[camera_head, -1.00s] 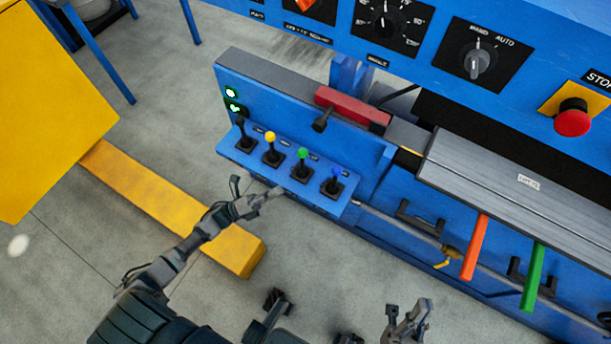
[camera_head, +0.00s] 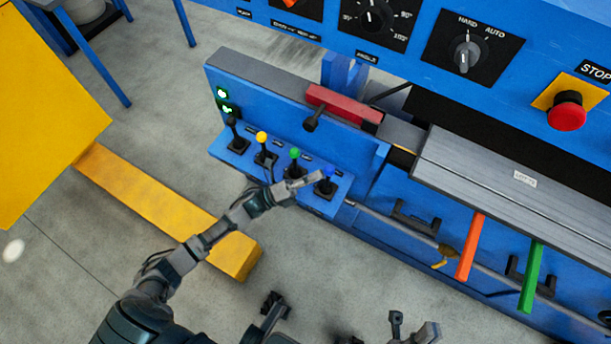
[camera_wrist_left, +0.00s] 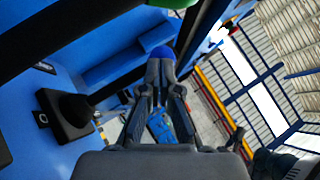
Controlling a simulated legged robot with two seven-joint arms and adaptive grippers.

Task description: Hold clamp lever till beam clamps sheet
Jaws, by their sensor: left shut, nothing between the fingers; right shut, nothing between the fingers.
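Several levers stand on a blue ledge: a black-knobbed lever (camera_head: 233,134), a yellow-knobbed lever (camera_head: 262,146), a green-knobbed lever (camera_head: 295,157) and a blue-knobbed lever (camera_head: 328,176). Their small labels are unreadable, so I cannot tell which is the clamp lever. My left gripper (camera_head: 316,178) is shut and empty, its tips beside the blue-knobbed lever. In the left wrist view, the shut fingers (camera_wrist_left: 160,62) point at the blue knob (camera_wrist_left: 162,50); contact is unclear. A long grey beam (camera_head: 510,180) lies at the right; no sheet is distinguishable. My right gripper (camera_head: 415,330) is shut and empty at the bottom.
A red block (camera_head: 343,103) sits on the machine above the levers. An orange handle (camera_head: 470,246) and a green handle (camera_head: 531,275) hang below the beam. A red stop button (camera_head: 567,112) is at upper right. A yellow bar (camera_head: 170,205) lies on the floor.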

